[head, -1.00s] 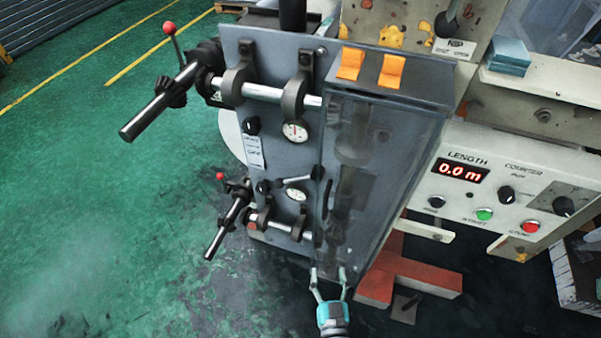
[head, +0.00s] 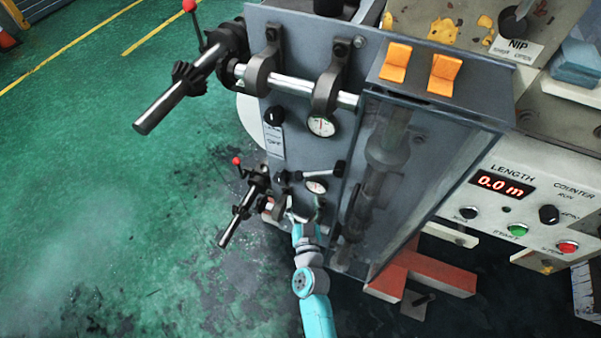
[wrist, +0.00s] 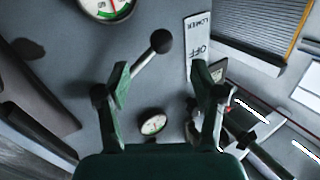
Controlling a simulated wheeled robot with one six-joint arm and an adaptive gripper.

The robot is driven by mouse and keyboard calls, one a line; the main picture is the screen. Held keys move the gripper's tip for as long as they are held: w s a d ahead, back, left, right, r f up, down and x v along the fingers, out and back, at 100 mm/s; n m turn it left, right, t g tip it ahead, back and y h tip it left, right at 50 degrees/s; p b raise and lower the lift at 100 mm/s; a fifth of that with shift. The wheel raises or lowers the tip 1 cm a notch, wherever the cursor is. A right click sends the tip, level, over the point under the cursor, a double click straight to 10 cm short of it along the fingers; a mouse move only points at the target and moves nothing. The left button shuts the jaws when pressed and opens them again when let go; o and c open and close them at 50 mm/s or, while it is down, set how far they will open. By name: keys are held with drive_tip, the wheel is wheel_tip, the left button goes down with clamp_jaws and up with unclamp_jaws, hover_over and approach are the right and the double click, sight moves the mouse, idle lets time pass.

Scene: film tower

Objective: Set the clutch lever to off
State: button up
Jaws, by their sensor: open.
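The lever I take as the clutch lever (head: 311,174) is on the lower grey panel, with a black ball knob at its left end and its pivot at the right, above the lower gauge. My gripper (head: 303,214) is open and empty, just below the lower gauge in the head view. In the wrist view my gripper (wrist: 160,75) has its fingers either side of the knob's line. The left finger hides part of the shaft; contact cannot be told.
Two shaft brackets with red-knobbed handles (head: 190,6) jut left from the panel. A clear guarded box (head: 400,190) stands right of the lever. A selector with an OFF label (head: 273,140) and a gauge (head: 321,125) sit above. Green floor at left is open.

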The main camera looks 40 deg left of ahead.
sight(301, 180)
drive_tip(key=x, duration=0.9)
drive_tip(key=shift+w+a, duration=0.2)
drive_tip(key=shift+r, duration=0.1)
clamp_jaws()
